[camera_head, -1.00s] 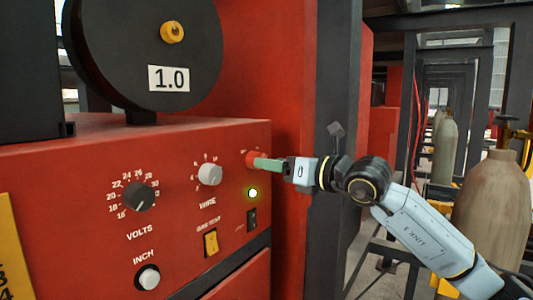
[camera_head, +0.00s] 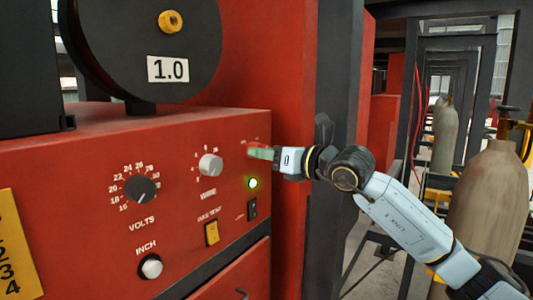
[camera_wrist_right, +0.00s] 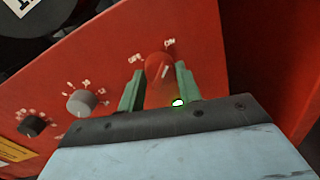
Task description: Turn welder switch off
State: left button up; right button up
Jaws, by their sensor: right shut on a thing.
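The welder switch is a red round knob (camera_wrist_right: 157,65) on the red welder panel (camera_head: 95,215), below the printed OFF and ON labels in the right wrist view. Its white pointer line leans towards ON. My right gripper (camera_head: 261,153) is shut on the knob, with one green finger on each side of it (camera_wrist_right: 159,88). In the head view the fingers mostly hide the knob. A small indicator light (camera_head: 253,183) below it glows green. My left gripper is not in view.
The panel also carries a volts dial (camera_head: 141,189), a wire dial (camera_head: 210,165), an inch button (camera_head: 150,267), a yellow switch (camera_head: 212,232) and a black switch (camera_head: 252,209). A dark post (camera_head: 340,130) stands behind my right wrist. Gas cylinders (camera_head: 487,200) stand at right.

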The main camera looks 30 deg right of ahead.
jog(key=n+y+b, duration=0.1)
jog(key=n+b, duration=0.8)
jog(key=n, duration=0.9)
jog(key=shift+b, duration=0.3)
jog(key=shift+n, duration=0.4)
jog(key=o, duration=1)
